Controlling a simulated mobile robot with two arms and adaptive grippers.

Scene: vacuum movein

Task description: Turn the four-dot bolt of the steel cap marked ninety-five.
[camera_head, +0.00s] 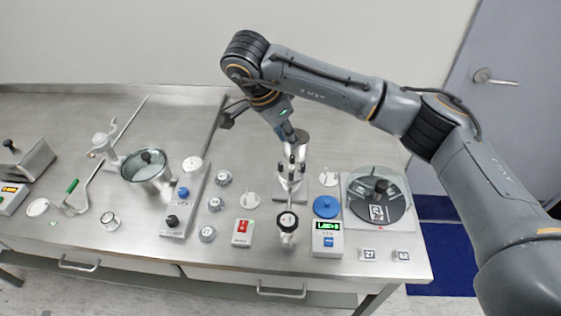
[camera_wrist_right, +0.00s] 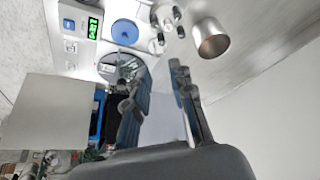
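I cannot read a ninety-five on any steel part, and no four-dot bolt can be told apart. A small steel fixture (camera_head: 290,187) with several upright dark-tipped posts stands at mid-bench; its posts also show in the right wrist view (camera_wrist_right: 166,22). A plain steel cup (camera_head: 303,139) stands just behind it, partly hidden by my gripper, and shows in the wrist view (camera_wrist_right: 211,38). My right gripper (camera_head: 290,138) hangs above and behind the fixture. In the wrist view its fingers (camera_wrist_right: 160,95) are apart with nothing between them. My left gripper is not in view.
Left of the fixture are small round knobs (camera_head: 215,204) and a red-switch box (camera_head: 242,232). A round-topped steel part (camera_head: 288,222) stands in front. The back bench is mostly clear.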

